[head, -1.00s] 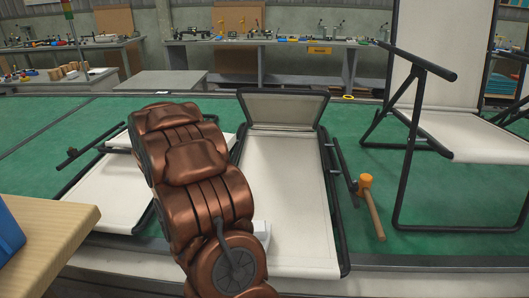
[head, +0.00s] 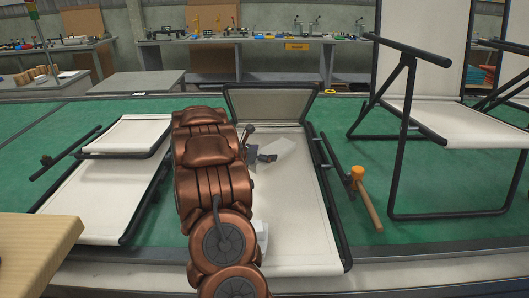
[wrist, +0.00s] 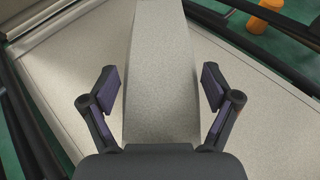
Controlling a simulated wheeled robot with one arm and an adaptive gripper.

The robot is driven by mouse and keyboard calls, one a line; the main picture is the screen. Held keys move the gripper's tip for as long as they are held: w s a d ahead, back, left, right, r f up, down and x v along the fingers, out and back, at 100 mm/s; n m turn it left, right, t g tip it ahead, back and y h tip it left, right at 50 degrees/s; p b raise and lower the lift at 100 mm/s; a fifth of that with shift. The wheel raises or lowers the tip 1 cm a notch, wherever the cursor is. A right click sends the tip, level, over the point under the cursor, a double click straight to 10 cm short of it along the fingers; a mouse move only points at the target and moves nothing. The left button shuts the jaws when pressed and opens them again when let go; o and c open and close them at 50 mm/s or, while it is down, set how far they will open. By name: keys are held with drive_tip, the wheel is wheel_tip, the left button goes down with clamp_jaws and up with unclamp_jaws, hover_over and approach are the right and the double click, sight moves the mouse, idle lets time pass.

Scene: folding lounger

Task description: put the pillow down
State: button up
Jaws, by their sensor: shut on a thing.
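The pillow (head: 281,160) is a small pale block-like cushion over the upper part of the middle lounger (head: 290,225), below its raised head end (head: 270,104). My gripper (head: 259,154) is at the pillow's left side in the head view, partly hidden by my copper-coloured arm. In the wrist view the pillow (wrist: 161,70) runs as a long grey-white strip between the two fingers of my gripper (wrist: 160,90), which is shut on it. The pale lounger fabric (wrist: 70,80) lies beyond. I cannot tell whether the pillow touches the fabric.
An orange-headed mallet (head: 366,196) lies right of the lounger by its dark side rail. A second lounger (head: 95,200) lies left, and an upright chair (head: 440,120) stands right. A wooden surface (head: 35,250) is at front left.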

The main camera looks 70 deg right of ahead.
drive_tip(key=shift+f+b, duration=1.4)
drive_tip(key=shift+f, duration=1.1)
drive_tip(key=shift+f+b, duration=0.4)
drive_tip(key=shift+f, duration=0.2)
drive_tip(key=o, duration=1.1)
drive_tip(key=shift+r, duration=0.2)
wheel_tip(320, 180, up, 10)
drive_tip(key=shift+f, duration=0.15)
